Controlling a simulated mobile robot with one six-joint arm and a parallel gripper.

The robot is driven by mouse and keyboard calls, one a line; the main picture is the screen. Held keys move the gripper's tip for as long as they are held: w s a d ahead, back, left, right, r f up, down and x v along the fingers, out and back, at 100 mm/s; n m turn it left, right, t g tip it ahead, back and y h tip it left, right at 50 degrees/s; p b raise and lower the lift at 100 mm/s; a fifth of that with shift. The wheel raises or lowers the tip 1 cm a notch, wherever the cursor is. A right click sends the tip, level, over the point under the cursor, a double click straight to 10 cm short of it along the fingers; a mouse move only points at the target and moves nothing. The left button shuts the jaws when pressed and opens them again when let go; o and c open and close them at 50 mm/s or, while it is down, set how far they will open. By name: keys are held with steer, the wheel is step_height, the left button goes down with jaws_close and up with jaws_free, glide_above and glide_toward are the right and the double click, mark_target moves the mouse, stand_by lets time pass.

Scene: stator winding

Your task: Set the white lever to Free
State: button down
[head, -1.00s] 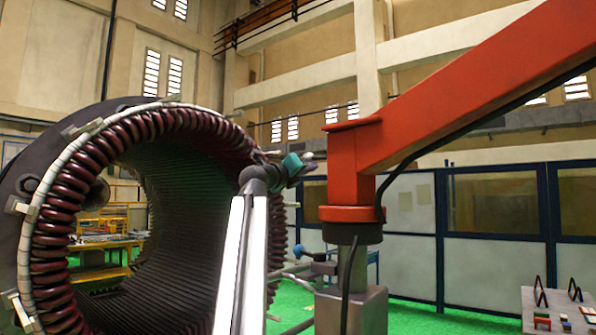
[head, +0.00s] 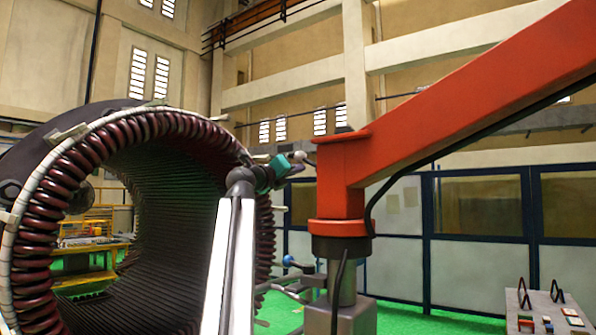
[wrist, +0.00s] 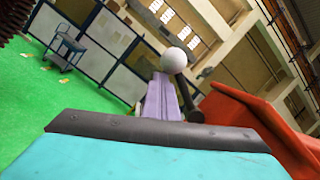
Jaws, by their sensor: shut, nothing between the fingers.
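My gripper (head: 292,164) is at the end of the grey arm in the head view, left of the red column, small and partly hidden by its teal housing. In the wrist view its lilac fingers (wrist: 163,98) lie together, shut, with nothing held. A white ball knob (wrist: 174,60), which looks like the end of the white lever, shows just beyond the fingertips. I cannot tell whether they touch. The lever's pivot and any Free marking are not readable.
A red crane-like arm and column (head: 342,185) stand close right of my gripper. The large stator (head: 45,190) with dark red coils is at left. A blue-knobbed handle (head: 288,260) is lower down by the column base. A grey table (head: 545,300) stands at lower right.

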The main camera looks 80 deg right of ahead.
steer(key=shift+w+r, duration=0.15)
steer(key=shift+r, duration=0.1)
steer(key=shift+f, duration=0.15)
steer(key=w+a+f+b, duration=0.3)
steer(key=a+f, duration=0.3)
steer(key=a, duration=0.2)
steer(key=shift+w+a+f+b, duration=0.35)
steer(key=shift+w+b, duration=0.05)
steer(key=shift+w, duration=0.1)
stand_by(0.4)
